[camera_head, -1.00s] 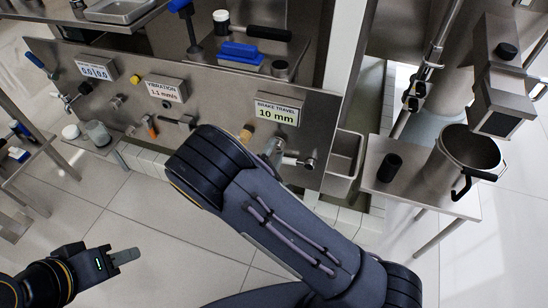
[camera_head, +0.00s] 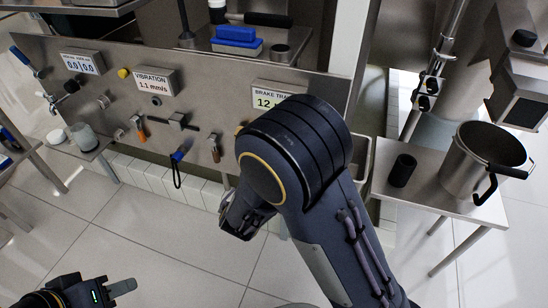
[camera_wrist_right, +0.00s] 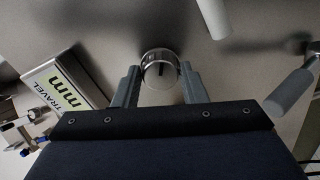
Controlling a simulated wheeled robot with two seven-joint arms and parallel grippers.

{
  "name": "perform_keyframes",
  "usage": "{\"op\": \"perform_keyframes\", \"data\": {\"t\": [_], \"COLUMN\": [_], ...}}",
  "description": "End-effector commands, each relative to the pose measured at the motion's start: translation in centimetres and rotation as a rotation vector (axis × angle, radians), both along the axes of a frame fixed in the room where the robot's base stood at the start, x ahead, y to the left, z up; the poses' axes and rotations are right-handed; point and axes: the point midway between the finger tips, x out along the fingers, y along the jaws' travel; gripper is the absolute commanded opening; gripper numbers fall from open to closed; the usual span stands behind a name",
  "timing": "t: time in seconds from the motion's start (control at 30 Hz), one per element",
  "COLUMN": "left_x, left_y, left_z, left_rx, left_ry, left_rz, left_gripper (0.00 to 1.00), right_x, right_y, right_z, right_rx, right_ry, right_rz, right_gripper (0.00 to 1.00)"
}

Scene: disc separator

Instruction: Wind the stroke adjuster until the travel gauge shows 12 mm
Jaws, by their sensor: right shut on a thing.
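The travel gauge (camera_head: 272,94) is a framed plate on the steel panel, labelled BRAKE TRAVEL. It starts with 12, and my right arm hides the rest of its reading. The gauge also shows tilted at the left of the right wrist view (camera_wrist_right: 62,92), with "TRAVEL" and "mm" visible. The stroke adjuster, a round metal knob (camera_wrist_right: 160,69), sits between the fingers of my right gripper (camera_wrist_right: 161,86), which is shut on it. My right arm hides this knob in the head view. My left gripper (camera_head: 122,287) is low at the left, away from the panel; its opening is unclear.
The steel panel (camera_head: 215,85) also carries a vibration gauge (camera_head: 155,82) and several small handles. A grey cylindrical handle (camera_wrist_right: 292,92) is right of the knob in the wrist view. A metal pot (camera_head: 470,168) and a black cup (camera_head: 402,170) stand on the right side table.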

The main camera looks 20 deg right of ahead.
Motion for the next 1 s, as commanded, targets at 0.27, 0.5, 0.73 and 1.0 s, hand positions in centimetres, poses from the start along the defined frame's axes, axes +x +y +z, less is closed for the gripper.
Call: {"op": "perform_keyframes", "data": {"t": [0.27, 0.5, 0.73, 1.0], "left_x": [0.01, 0.00, 0.00, 0.00], "left_y": [0.00, 0.01, 0.00, 0.00], "left_z": [-0.81, -0.78, -0.77, -0.77], "left_rx": [0.000, 0.000, 0.000, 0.000], "left_ry": [0.000, 0.000, 0.000, 0.000], "left_rz": [0.000, 0.000, 0.000, 0.000], "left_gripper": [0.36, 0.36, 0.36, 0.36], "right_x": [-0.05, -0.05, -0.04, -0.03], "right_y": [0.03, 0.03, 0.03, 0.02], "right_z": [-0.15, -0.10, -0.09, -0.03], "right_rx": [0.033, 0.035, 0.034, 0.034], "right_ry": [-0.019, -0.019, -0.019, -0.021], "right_rz": [0.001, 0.001, 0.000, 0.001], "right_gripper": [0.15, 0.15, 0.54, 0.59]}}
